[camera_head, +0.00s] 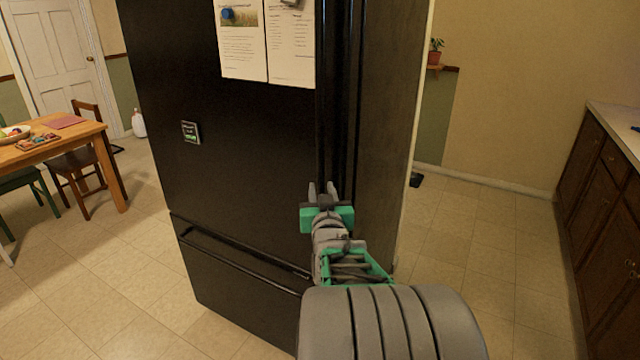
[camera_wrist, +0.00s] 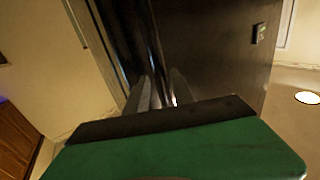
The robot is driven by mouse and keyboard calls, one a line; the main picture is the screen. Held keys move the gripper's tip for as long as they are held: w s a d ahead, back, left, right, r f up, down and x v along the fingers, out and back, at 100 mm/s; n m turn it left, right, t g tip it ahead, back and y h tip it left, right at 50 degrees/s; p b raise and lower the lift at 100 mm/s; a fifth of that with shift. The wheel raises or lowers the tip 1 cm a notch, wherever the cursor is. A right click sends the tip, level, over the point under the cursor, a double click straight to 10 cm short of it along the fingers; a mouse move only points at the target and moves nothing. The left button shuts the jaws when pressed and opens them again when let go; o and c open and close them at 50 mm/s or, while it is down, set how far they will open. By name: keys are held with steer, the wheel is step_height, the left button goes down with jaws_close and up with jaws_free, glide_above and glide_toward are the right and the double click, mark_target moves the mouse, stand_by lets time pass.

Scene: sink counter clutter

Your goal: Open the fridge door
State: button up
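The black fridge door (camera_head: 240,150) fills the middle of the head view and looks closed. Its long vertical handle (camera_head: 327,90) runs along the door's right edge. The handle also shows in the wrist view (camera_wrist: 128,45), coming down towards my fingers. My gripper (camera_head: 322,188) is at the lower part of this handle, with its two fingers apart and pointing at the fridge. In the wrist view the fingers (camera_wrist: 160,92) stand on either side of a narrow gap near the handle's lower end. I cannot tell whether the handle lies between them or whether they touch it.
A lower drawer with a horizontal bar (camera_head: 240,255) is below the door. Papers (camera_head: 267,45) and a small magnet (camera_head: 190,132) are on the door. A wooden table (camera_head: 70,135) with chairs stands at left, cabinets (camera_head: 605,175) at right. Tiled floor is clear left of the fridge.

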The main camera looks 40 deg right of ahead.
mark_target(320, 186)
steer(key=x, duration=0.4)
jaws_close()
steer(key=shift+a, duration=0.1)
stand_by(1.3)
